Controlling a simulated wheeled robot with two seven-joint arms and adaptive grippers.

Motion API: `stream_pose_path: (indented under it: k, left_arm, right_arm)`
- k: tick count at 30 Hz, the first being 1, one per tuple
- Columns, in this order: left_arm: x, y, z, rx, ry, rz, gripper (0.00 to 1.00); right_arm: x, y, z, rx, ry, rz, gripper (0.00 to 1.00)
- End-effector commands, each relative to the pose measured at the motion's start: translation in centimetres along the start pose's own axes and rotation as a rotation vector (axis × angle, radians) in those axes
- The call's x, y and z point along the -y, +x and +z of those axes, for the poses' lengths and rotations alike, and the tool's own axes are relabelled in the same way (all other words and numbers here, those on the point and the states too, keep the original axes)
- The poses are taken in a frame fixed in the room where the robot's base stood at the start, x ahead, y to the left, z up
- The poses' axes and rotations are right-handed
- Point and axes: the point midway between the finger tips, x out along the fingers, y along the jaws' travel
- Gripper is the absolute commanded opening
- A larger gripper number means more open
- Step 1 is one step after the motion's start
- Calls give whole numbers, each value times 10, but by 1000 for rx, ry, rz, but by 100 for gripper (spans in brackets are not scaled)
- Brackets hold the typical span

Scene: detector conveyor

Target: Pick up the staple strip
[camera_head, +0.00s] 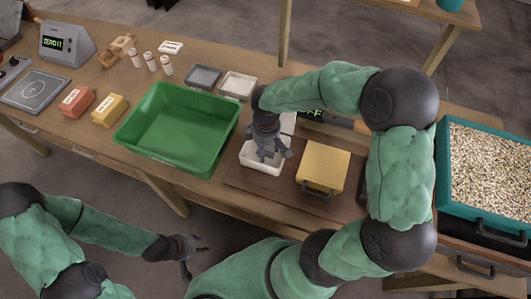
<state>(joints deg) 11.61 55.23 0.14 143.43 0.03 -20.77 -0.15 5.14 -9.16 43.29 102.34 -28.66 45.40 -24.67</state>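I cannot make out the staple strip; it may be hidden by my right arm or too small to tell. My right gripper (269,154) points down over a small white tray (252,167) on a brown board, with its fingers at or inside the tray. The gripper hides much of the tray's inside, and I cannot tell whether the fingers hold anything. My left gripper (195,255) hangs low in front of the table, its fingers apart and empty, away from the objects.
A large green bin (178,165) stands left of the white tray, and a yellow box (323,168) with a dark handle stands right of it. Two shallow trays, dark (202,77) and pale (238,84), lie behind. A teal crate of pellets (440,165) stands at the right.

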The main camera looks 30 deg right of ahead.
Motion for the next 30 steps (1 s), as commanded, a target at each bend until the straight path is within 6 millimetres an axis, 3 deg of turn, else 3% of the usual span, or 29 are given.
stream_pose_path:
  k: [1,5,6,20,28,30]
  left_arm:
    - [0,0,0,0,0,0,40]
    - [0,0,0,0,0,0,40]
    - [0,0,0,0,0,0,40]
    - [0,-1,0,0,0,0,40]
    - [-4,-10,0,0,0,0,40]
    - [-5,-14,0,0,0,0,40]
  right_arm:
    - [0,0,0,0,0,0,44]
    - [0,0,0,0,0,0,8]
    - [0,0,0,0,0,0,5]
    - [0,-4,0,-1,0,0,4]
    - [-1,-34,-1,-3,0,3,4]
    - [8,-44,-1,-2,-3,2,4]
